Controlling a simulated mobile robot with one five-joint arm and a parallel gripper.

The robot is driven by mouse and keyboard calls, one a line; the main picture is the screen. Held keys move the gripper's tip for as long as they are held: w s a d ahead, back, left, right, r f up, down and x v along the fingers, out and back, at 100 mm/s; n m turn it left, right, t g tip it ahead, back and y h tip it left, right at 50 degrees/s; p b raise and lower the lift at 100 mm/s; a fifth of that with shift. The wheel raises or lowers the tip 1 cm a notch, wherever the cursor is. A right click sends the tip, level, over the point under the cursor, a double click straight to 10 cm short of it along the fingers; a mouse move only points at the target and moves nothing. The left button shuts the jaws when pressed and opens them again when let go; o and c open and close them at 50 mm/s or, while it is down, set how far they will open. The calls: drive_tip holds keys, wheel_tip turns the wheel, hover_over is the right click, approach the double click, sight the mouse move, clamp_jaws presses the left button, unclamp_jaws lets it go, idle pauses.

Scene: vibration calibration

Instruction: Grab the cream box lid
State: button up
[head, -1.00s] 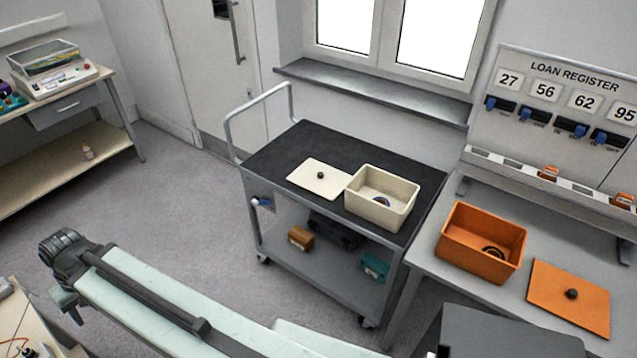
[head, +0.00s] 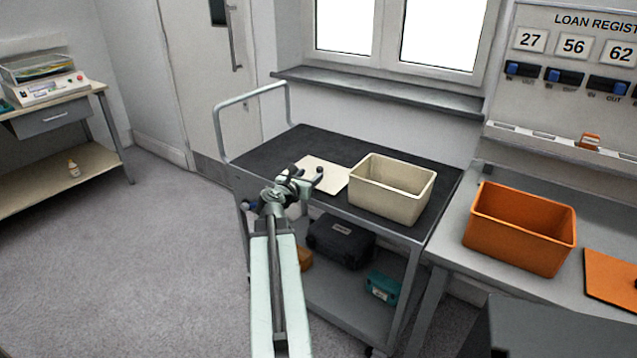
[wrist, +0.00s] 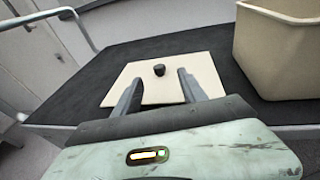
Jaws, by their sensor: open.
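The cream box lid (head: 334,178) lies flat on the cart's black top, left of the open cream box (head: 390,190). In the wrist view the lid (wrist: 200,68) has a dark round knob (wrist: 159,70) at its middle. My gripper (head: 305,177) is over the near-left part of the lid and hides some of it in the head view. In the wrist view my gripper (wrist: 160,82) is open. Its two fingers point at the lid, one on each side of the knob's line, with the knob just beyond the tips. Nothing is between the fingers.
The cream box stands close to the lid's right and also shows in the wrist view (wrist: 282,50). The cart (head: 275,152) has a rail at its left end and cases on its lower shelf. An orange box (head: 520,230) and orange lid (head: 612,278) are on the right-hand bench.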

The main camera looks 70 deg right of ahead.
sight(318, 170)
drive_tip(key=shift+b+x, duration=0.3)
drive_tip(key=shift+x, duration=1)
drive_tip(key=x, duration=0.1)
drive_tip(key=b+x, duration=0.1)
drive_tip(key=x, duration=0.3)
drive_tip(key=shift+w+d+f+b, duration=0.1)
drive_tip(key=shift+w+f+b, duration=0.1)
drive_tip(key=shift+f+b, duration=0.2)
drive_tip(key=shift+r, duration=0.15)
clamp_jaws()
